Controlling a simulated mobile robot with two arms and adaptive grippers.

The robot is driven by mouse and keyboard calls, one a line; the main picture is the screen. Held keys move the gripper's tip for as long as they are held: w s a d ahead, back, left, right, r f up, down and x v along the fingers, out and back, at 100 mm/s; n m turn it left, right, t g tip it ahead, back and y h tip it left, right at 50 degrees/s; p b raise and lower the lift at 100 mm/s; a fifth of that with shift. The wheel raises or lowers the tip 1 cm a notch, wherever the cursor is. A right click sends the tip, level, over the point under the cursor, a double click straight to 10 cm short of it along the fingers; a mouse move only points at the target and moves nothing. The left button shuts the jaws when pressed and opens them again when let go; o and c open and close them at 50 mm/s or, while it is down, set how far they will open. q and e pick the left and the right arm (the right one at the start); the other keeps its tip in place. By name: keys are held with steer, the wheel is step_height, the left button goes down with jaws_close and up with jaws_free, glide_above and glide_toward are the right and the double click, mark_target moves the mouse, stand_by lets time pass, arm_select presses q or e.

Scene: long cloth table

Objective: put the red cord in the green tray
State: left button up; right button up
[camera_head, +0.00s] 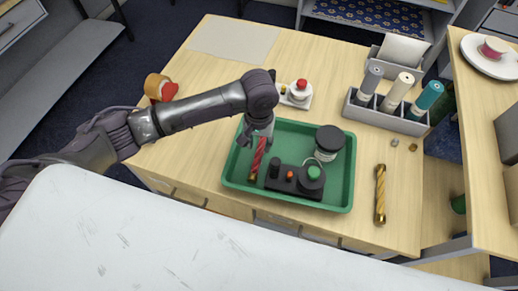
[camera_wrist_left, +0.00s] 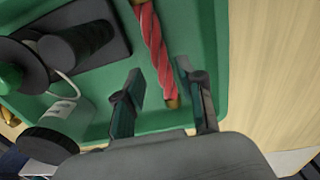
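The red cord (camera_head: 258,158), twisted and with gold ends, is inside the left part of the green tray (camera_head: 343,188). It also shows in the left wrist view (camera_wrist_left: 153,48), over the tray's green floor. My left gripper (camera_head: 257,138) is above the tray's left back part, at the far end of the cord. In the left wrist view its two fingers (camera_wrist_left: 165,101) are apart, with the cord's gold tip between them and gaps on both sides. I cannot tell whether the cord lies fully flat. My right gripper is not in view.
The tray also holds a black device (camera_head: 293,182) with knobs and a dark-lidded jar (camera_head: 329,142). A gold twisted cord (camera_head: 380,194) lies to the right. A grey rack (camera_head: 385,118) with several rolls stands behind. A red-and-white item (camera_head: 298,92) sits behind the tray.

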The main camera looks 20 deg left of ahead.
mark_target(259, 153)
arm_select(q)
step_height(259, 153, up, 8)
steer(key=shift+f+b, duration=0.25)
steer(key=shift+b, duration=0.05)
stand_by(0.4)
